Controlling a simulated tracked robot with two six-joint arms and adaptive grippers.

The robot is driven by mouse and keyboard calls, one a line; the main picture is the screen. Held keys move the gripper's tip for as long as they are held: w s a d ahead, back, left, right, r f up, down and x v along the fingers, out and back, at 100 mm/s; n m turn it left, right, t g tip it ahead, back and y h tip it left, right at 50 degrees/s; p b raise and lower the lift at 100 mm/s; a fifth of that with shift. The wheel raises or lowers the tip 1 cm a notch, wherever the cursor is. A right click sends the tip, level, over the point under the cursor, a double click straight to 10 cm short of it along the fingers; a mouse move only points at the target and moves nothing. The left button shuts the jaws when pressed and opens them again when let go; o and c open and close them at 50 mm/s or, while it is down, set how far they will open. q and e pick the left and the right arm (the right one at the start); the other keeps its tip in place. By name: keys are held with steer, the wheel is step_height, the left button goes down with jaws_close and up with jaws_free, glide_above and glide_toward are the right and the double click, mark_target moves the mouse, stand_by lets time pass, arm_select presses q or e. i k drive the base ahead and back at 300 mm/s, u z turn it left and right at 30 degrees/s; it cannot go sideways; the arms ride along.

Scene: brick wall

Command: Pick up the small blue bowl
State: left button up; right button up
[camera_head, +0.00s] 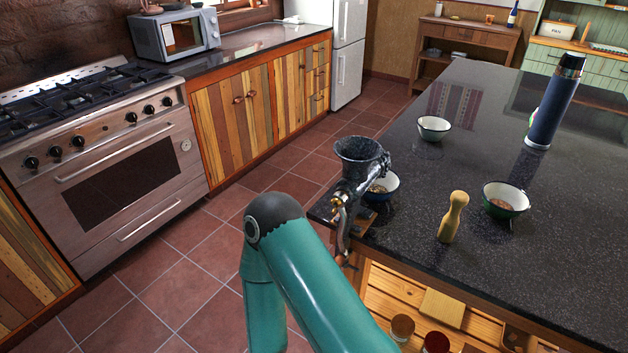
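A small bowl with a blue outer wall and a pale rim (391,188) sits on the dark speckled countertop (445,275), near its left edge. It holds something brown and grainy. The metal grinder (358,158) stands in front of it and hides its left part. A dark green bowl (517,202) with brown contents sits to the right, and another green bowl (434,133) sits farther back. My teal arm bends up at the bottom centre, apart from the bowls. Neither of my grippers shows in the head view.
A wooden pepper mill (453,217) stands between the blue bowl and the near green bowl. A tall dark blue flask (555,105) stands at the back right. The grinder is at the counter's edge. Jars (402,327) stand on the shelf below. Tiled floor lies clear at left.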

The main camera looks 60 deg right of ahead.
mark_target(381, 190)
steer(key=z, duration=0.9)
steer(key=k, duration=0.25)
steer(key=z, duration=0.2)
